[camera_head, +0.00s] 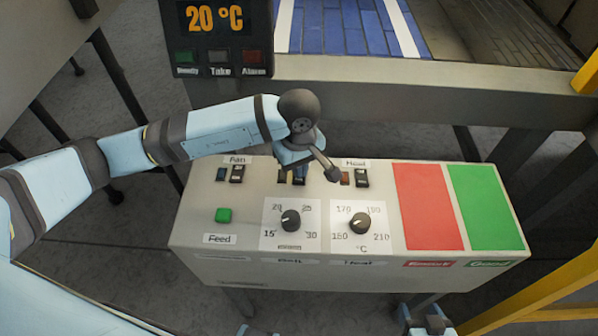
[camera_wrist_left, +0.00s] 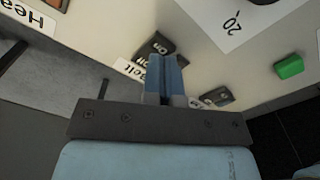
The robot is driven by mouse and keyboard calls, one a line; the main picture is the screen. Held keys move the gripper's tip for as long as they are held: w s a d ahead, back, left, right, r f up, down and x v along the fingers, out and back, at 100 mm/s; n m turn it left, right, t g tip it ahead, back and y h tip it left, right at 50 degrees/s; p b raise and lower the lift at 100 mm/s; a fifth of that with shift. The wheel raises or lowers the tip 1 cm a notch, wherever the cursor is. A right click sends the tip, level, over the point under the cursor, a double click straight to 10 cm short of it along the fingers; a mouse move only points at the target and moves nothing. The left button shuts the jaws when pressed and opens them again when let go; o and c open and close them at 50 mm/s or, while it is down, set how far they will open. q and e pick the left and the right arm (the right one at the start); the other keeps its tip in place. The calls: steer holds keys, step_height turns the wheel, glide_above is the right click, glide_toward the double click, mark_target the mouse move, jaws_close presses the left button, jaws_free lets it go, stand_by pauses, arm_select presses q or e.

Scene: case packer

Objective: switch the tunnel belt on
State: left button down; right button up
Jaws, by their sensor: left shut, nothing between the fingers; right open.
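The tunnel belt switch is a black rocker with white ON lettering (camera_wrist_left: 156,44), beside a partly covered Belt label (camera_wrist_left: 128,68) in the left wrist view. In the head view my left arm hides most of this switch. My left gripper (camera_head: 299,174) is shut and empty, pointing down at the belt switch. In the left wrist view its blue fingertips (camera_wrist_left: 166,62) are right beside the rocker; I cannot tell whether they touch it. The rocker's position is unclear. My right gripper (camera_head: 426,314) is open at the bottom edge of the head view, in front of the panel.
The control box (camera_head: 220,260) also carries a Fan switch (camera_head: 237,173), a Heat switch (camera_head: 362,178), a green Feed button (camera_head: 223,215), two dials, and red (camera_head: 427,205) and green (camera_head: 486,205) pads. The blue belt (camera_head: 340,30) lies behind.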

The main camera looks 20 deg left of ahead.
arm_select(q)
steer(key=shift+f+b, duration=1.35)
steer(key=shift+f, duration=0.05)
stand_by(0.9)
steer(key=shift+r, duration=0.15)
steer(key=shift+r+p, duration=0.9)
steer(key=shift+r, duration=1.3)
steer(key=shift+r+p, duration=0.3)
steer(key=shift+r, duration=0.9)
